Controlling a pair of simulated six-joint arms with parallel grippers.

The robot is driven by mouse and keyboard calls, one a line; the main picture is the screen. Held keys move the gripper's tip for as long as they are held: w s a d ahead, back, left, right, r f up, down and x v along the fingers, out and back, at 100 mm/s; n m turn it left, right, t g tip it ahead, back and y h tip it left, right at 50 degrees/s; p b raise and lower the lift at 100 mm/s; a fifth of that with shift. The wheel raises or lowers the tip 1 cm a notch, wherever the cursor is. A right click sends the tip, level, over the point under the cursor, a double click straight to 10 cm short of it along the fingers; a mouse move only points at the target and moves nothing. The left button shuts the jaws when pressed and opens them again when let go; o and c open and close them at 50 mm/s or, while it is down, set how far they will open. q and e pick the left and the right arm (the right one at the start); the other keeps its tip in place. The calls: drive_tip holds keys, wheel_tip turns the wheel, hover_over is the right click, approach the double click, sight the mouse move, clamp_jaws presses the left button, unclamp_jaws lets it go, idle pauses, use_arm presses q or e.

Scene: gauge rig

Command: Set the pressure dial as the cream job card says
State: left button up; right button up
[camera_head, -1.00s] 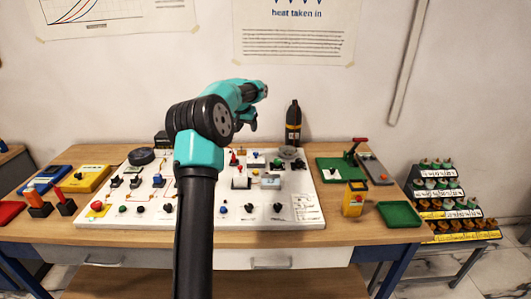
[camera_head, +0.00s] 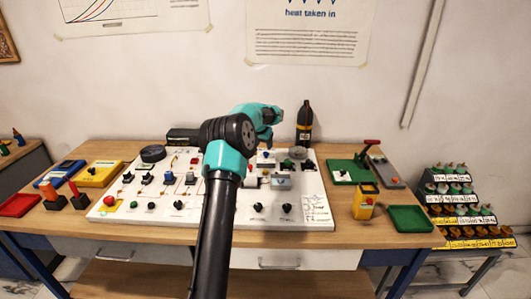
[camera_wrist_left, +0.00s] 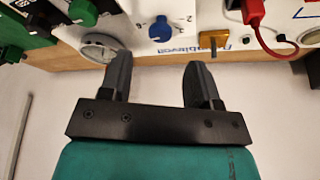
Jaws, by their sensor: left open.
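A blue knob (camera_wrist_left: 160,29) with numbers around it, apparently the pressure dial, shows on the white panel (camera_head: 150,219) in the left wrist view. In the head view a small blue knob (camera_head: 266,155) sits below my gripper. A round gauge (camera_wrist_left: 101,46) is beside the knob, partly behind a finger. My left gripper (camera_wrist_left: 157,82) is open and empty, with the knob beyond the gap between its fingers and apart from them. In the head view its fingers (camera_head: 267,135) are small above the panel's back. A pale printed card (camera_head: 316,208) lies at the panel's right; its text is unreadable.
A red plug with a cable (camera_wrist_left: 254,13) and a brass-coloured lever (camera_wrist_left: 207,47) are near the knob. A dark bottle (camera_head: 304,123) stands behind the panel. A green base with a red handle (camera_head: 354,171) and a yellow device (camera_head: 364,200) stand to the right.

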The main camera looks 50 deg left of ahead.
sight(266, 153)
use_arm(q)
drive_tip(key=x, duration=0.6)
drive_tip(key=c, duration=0.9)
